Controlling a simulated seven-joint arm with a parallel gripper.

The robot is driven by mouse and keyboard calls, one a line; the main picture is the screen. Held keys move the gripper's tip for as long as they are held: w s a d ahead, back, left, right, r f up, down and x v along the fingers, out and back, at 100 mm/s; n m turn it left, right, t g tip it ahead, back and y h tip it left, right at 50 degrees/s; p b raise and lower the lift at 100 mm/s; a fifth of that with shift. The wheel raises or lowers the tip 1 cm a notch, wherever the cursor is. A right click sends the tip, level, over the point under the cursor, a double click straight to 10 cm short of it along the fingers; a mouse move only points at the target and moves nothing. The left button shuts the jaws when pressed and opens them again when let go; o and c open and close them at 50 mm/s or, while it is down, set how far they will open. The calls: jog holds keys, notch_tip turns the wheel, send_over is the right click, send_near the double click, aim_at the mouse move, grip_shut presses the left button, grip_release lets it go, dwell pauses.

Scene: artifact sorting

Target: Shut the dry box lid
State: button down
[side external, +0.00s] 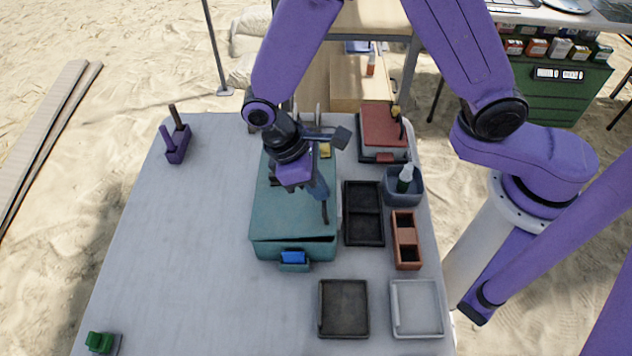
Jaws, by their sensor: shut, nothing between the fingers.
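The dry box (262,246) is a teal case near the middle of the table. Its teal lid (285,222) lies down over the body, with a thin dark gap showing along the front edge. A blue latch (293,257) is on its front face. My gripper (324,218) is shut and empty, pointing down over the right part of the lid. I cannot tell whether its tips touch the lid. My wrist hides the back part of the box.
Black (343,308) and grey (416,308) square trays lie in front. The table's left side is mostly clear.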

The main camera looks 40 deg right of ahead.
aim_at(335, 205)
jog(key=shift+s+d+x, duration=0.1)
jog(key=shift+d+x, duration=0.05)
jog(key=shift+x, duration=0.8)
jog(key=shift+s+d+x, duration=0.1)
jog(key=shift+x, duration=0.85)
jog(key=shift+r, duration=0.15)
jog(key=s+d+r+v, duration=0.1)
jog(key=s+d+v, duration=0.1)
jog(key=v, duration=1.1)
jog(key=s+d+r+n+t+y, duration=0.1)
jog(key=s+d+r, duration=0.1)
jog(key=s+d, duration=0.4)
jog(key=s+d+r+n+t+y, duration=0.2)
jog(key=s+d, duration=0.4)
jog(key=d, duration=0.7)
jog(key=shift+s+n+t, duration=0.25)
jog(key=shift+n+t, duration=0.05)
jog(key=shift+a+f, duration=0.1)
